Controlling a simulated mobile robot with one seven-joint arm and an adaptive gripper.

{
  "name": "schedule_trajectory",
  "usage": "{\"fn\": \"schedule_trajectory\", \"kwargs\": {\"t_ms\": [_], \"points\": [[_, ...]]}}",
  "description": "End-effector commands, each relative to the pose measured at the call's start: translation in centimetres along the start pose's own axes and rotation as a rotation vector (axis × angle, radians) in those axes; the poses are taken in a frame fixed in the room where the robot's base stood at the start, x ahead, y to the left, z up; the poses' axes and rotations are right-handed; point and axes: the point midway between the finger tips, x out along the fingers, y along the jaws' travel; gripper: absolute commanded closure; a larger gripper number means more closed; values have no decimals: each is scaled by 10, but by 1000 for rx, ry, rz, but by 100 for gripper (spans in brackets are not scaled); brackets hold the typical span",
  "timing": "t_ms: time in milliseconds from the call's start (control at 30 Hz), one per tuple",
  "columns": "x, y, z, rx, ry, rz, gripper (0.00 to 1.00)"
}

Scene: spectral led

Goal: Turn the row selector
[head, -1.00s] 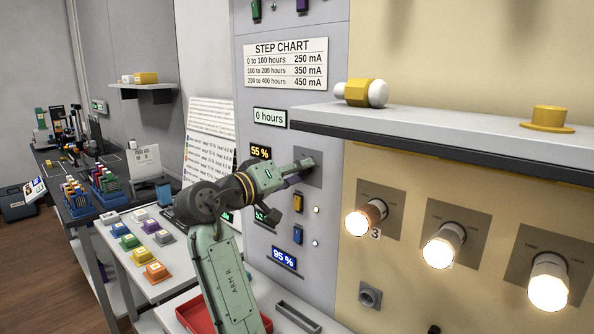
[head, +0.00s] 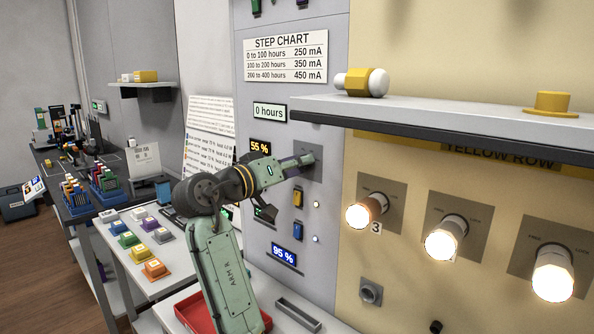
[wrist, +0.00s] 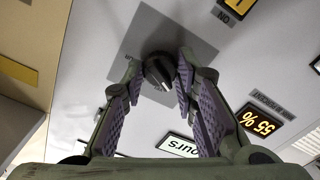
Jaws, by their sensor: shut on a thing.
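The row selector is a dark round knob (wrist: 158,72) on a square grey plate, seen in the wrist view between my finger pads. My gripper (wrist: 160,66) is shut on it, with the purple ridged pads on either side. In the head view my gripper (head: 306,160) reaches to the grey plate (head: 316,170) on the tall grey panel, and its fingers hide the knob. A purple pad faces the head camera.
Below the plate are a yellow switch (head: 297,197) and a blue switch (head: 297,231), each beside a small light. A shelf (head: 430,125) juts out at right above several lit lamps (head: 441,244). A red tray (head: 196,312) lies under my arm.

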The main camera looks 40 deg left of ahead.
Motion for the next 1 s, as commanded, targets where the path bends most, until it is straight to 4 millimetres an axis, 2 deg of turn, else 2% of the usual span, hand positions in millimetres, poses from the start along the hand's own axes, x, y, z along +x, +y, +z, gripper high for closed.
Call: {"fn": "schedule_trajectory", "kwargs": {"t_ms": [600, 1000], "points": [[0, 0, 2, 512, 1, -1, 100], [0, 0, 1, 659, 1, 0, 100]]}}
